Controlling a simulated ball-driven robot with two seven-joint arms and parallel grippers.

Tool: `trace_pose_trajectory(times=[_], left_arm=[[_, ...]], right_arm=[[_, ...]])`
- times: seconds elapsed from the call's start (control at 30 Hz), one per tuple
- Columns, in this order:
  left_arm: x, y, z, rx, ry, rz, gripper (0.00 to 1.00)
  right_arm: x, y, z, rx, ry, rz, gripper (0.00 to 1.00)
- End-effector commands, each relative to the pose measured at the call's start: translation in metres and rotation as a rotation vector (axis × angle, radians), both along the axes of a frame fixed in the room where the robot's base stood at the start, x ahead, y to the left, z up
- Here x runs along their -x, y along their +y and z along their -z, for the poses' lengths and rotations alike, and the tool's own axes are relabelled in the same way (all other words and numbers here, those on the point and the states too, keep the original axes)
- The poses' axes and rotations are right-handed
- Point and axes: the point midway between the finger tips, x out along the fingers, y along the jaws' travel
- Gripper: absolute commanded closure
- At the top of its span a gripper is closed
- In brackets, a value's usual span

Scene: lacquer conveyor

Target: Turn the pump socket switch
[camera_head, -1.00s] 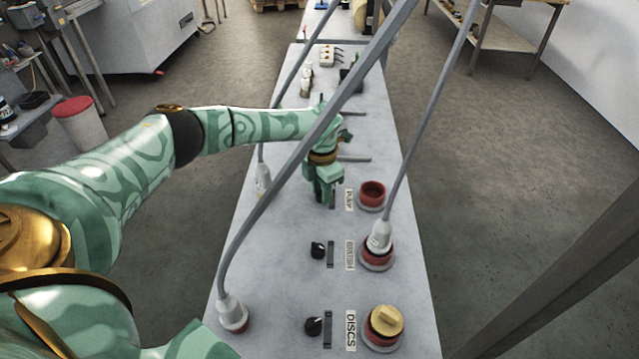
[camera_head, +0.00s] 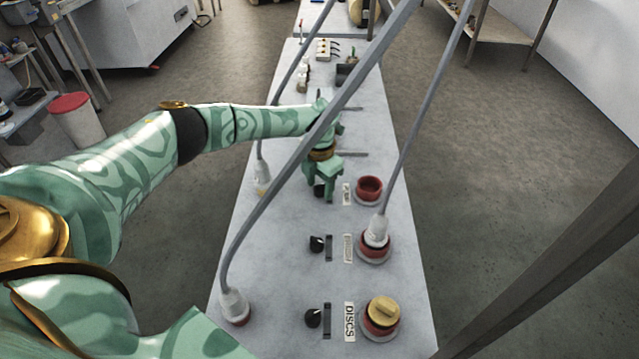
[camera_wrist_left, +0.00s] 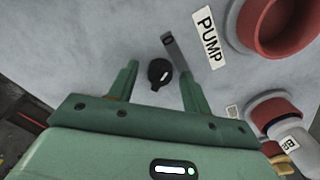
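The pump switch is a small black knob (camera_head: 319,190) on the grey panel. In the left wrist view the knob (camera_wrist_left: 160,73) shows between my two finger tips, with a visible gap on each side; its white mark is tilted. The PUMP label (camera_wrist_left: 210,37) and the red pump socket (camera_wrist_left: 277,25) lie to its right; the socket also shows in the head view (camera_head: 369,187). My left gripper (camera_head: 321,192) is open and empty over the switch; its fingers show in the wrist view (camera_wrist_left: 159,82). The height of the tips above the panel is unclear. My right gripper is out of view.
Nearer on the panel are two more black knobs (camera_head: 317,244) (camera_head: 313,317). A grey plug (camera_head: 376,231) sits in the middle socket, and a yellow cap (camera_head: 383,311) covers the DISCS socket. Thick grey cables (camera_head: 290,165) cross above the panel.

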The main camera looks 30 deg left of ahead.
Motion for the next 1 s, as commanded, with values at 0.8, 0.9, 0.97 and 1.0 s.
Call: trace_pose_trajectory(times=[0.8, 0.9, 0.97, 1.0], left_arm=[[0.0, 0.001, -0.116, -0.001, -0.003, 0.001, 0.5], [0.0, 0.0, -0.137, -0.001, -0.002, 0.001, 0.5], [0.0, 0.0, -0.146, -0.001, -0.001, 0.002, 0.5], [0.0, 0.0, -0.151, 0.0, 0.0, 0.002, 0.5]], right_arm=[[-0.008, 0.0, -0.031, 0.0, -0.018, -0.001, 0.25], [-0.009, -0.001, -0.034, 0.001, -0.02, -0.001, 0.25], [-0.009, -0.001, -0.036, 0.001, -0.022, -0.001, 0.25], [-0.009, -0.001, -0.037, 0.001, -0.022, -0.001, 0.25]])
